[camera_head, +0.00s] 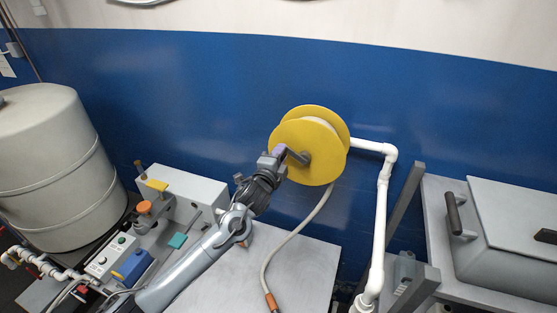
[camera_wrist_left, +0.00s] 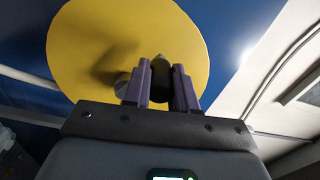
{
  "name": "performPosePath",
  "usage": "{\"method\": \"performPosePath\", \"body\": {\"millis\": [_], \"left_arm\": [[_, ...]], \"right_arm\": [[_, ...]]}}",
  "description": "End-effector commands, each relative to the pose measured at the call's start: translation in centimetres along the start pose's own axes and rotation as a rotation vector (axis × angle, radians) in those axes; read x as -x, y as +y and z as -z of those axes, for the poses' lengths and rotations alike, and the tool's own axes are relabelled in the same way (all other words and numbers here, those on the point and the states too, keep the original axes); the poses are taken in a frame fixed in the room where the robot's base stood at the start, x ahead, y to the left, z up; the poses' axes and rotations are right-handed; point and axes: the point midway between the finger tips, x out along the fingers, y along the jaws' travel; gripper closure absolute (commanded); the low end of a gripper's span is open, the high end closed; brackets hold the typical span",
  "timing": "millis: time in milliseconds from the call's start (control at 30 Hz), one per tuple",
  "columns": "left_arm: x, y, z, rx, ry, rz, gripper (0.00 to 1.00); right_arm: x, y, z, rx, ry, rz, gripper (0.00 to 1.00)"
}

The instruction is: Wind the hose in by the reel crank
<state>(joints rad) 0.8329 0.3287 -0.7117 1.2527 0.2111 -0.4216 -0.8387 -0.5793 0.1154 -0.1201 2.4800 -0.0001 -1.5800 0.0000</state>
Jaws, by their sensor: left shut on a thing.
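The yellow hose reel (camera_head: 318,165) is mounted at the blue wall in the middle of the head view. Its yellow disc fills the upper part of the left wrist view (camera_wrist_left: 200,60). The reel crank (camera_head: 297,157) is a grey arm reaching left from the hub. My left gripper (camera_head: 279,154) is at the crank's outer end, shut on its dark handle (camera_wrist_left: 160,84), which shows between the purple fingers in the left wrist view. The beige hose (camera_head: 290,240) hangs from the reel and curves down to an orange-brown end (camera_head: 271,301) over the grey table. My right gripper is not in view.
A white pipe (camera_head: 381,210) runs from the reel's right side down to the floor area. A control box (camera_head: 110,257), a small orange-topped part (camera_head: 145,207) and a large tank (camera_head: 48,165) stand at left. A grey lidded box (camera_head: 510,240) is at right. The grey table (camera_head: 312,270) is mostly bare.

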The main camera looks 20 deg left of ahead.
Motion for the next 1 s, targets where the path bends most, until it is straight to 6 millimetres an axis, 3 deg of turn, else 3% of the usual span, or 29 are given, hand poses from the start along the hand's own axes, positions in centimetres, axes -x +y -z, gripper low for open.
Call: {"method": "performPosePath", "body": {"millis": [567,1000], "left_arm": [[0.0,-2.3,3.0,-0.548,0.0,0.004,1.0],[0.0,-2.7,5.9,-0.966,-0.001,0.005,1.0]], "right_arm": [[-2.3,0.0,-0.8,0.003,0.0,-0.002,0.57],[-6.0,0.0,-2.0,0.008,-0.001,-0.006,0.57]]}}
